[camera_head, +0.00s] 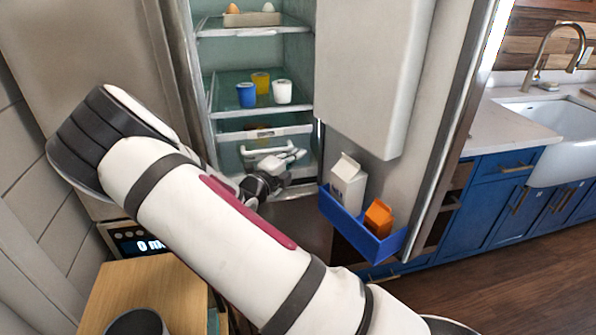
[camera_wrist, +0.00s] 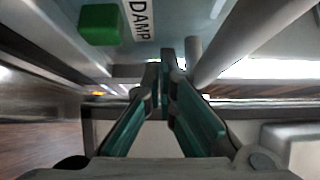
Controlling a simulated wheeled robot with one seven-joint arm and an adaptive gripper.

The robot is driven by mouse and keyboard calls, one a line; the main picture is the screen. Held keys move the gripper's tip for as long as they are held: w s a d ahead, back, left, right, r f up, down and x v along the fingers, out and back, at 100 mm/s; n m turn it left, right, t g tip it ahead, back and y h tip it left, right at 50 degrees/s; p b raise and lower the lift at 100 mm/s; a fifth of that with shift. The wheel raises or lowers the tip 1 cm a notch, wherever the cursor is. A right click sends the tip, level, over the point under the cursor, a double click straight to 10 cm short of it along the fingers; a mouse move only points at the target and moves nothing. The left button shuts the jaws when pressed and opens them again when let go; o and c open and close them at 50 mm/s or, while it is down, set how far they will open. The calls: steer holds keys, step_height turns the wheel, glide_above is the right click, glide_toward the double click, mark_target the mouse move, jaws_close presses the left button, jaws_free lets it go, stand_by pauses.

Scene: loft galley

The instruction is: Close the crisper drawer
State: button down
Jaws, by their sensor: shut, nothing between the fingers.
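The crisper drawer (camera_head: 232,160) sits low in the open fridge, below the shelf with the cups. Its pale bar handle (camera_head: 262,149) runs across its front. How far out the drawer stands is hard to tell. My gripper (camera_head: 296,157) is at the drawer front, by the right end of the handle, and my forearm hides part of the drawer's lower left. In the wrist view my gripper (camera_wrist: 166,65) has its teal fingers together with nothing between them. A pale bar, likely the handle (camera_wrist: 215,45), is just right of the fingertips; contact is unclear. A green block (camera_wrist: 101,24) and a "DAMP" label (camera_wrist: 139,18) show above.
The open fridge door (camera_head: 375,75) stands at right, with a blue door bin (camera_head: 365,240) holding a white carton (camera_head: 347,182) and an orange carton (camera_head: 378,217). Blue (camera_head: 246,95), yellow (camera_head: 260,82) and white (camera_head: 282,92) cups stand above the drawer. A wooden surface (camera_head: 150,290) is at lower left.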

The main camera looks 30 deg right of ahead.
steer(key=w+d+b, duration=0.1)
steer(key=w, duration=0.2)
steer(key=w+d+b, duration=0.1)
steer(key=w, duration=0.3)
steer(key=w+d+b, duration=0.1)
steer(key=w+b, duration=0.1)
steer(key=w, duration=0.1)
steer(key=shift+w+d+f, duration=0.15)
steer(key=shift+w+d, duration=0.05)
steer(key=shift+w, duration=0.05)
steer(key=shift+w+d+b, duration=0.25)
steer(key=shift+w+b, duration=0.2)
steer(key=shift+w, duration=0.3)
steer(key=shift+r, duration=0.2)
steer(key=shift+w, duration=0.1)
steer(key=s+a+p, duration=0.4)
steer(key=s, duration=0.8)
steer(key=s+a+p, duration=0.4)
steer(key=s, duration=0.8)
steer(key=v, duration=0.7)
steer(key=shift+s, duration=0.25)
